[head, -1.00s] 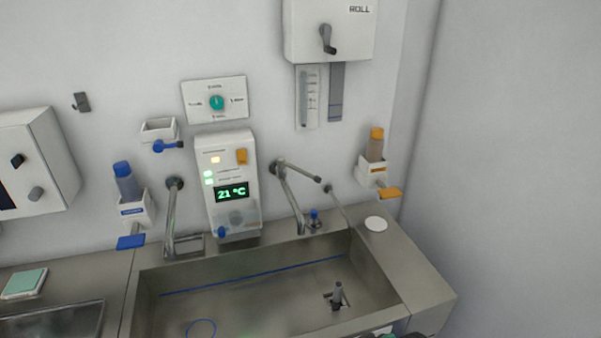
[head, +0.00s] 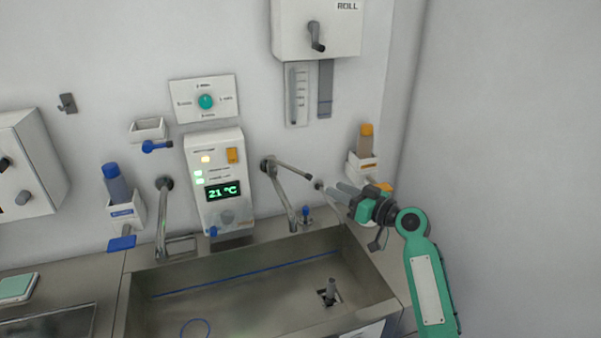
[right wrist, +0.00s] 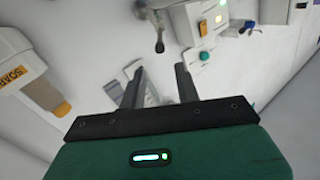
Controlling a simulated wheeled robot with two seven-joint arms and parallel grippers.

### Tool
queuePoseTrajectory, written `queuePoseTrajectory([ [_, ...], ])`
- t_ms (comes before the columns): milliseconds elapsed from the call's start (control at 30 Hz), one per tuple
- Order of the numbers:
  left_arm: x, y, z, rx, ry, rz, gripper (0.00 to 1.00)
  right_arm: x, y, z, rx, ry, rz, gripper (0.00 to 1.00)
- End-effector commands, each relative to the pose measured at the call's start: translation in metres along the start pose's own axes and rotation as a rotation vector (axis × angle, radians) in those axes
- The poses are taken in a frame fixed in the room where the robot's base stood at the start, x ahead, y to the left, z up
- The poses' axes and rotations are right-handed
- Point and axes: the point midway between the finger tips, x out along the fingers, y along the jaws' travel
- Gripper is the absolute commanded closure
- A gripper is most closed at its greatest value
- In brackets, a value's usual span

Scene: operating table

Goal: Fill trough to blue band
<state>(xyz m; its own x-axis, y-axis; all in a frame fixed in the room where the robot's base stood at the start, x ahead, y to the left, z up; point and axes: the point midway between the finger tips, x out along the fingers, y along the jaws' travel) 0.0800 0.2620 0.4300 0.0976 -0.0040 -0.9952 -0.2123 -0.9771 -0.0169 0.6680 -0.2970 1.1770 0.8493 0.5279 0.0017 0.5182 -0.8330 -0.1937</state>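The steel trough (head: 138,312) has a thin blue band (head: 240,282) along its inner back wall; I see no clear water surface in it. A grey upright plug or pipe piece (head: 331,287) stands at a dark drain opening on the right of its floor. A bent steel tap (head: 164,215) rises at the left, and a swing spout (head: 290,172) is at the middle. A small blue-topped valve (head: 305,211) sits below the spout. My right gripper (head: 330,190) is in front of the wall, right of the spout, with fingers apart and empty in the right wrist view (right wrist: 158,85). My left gripper is not in view.
A control box (head: 222,190) shows 21 °C. A roll box (head: 318,25) hangs above. A blue ring (head: 195,328) lies on the trough floor.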

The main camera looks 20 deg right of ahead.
Motion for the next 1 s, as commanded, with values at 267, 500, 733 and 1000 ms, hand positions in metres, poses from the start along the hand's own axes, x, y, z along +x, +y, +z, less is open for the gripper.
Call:
queuePoseTrajectory([
  [267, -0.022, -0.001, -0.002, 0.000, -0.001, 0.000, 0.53, 0.041, -0.002, -0.006, 0.007, 0.003, -0.002, 0.67],
  [500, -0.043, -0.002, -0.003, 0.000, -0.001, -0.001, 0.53, 0.090, -0.002, -0.005, 0.006, 0.001, -0.002, 0.67],
  [733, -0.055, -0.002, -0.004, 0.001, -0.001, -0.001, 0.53, 0.122, -0.001, -0.003, 0.004, -0.001, -0.001, 0.67],
  [1000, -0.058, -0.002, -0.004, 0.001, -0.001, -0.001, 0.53, 0.136, -0.001, 0.000, 0.001, -0.001, -0.001, 0.67],
])
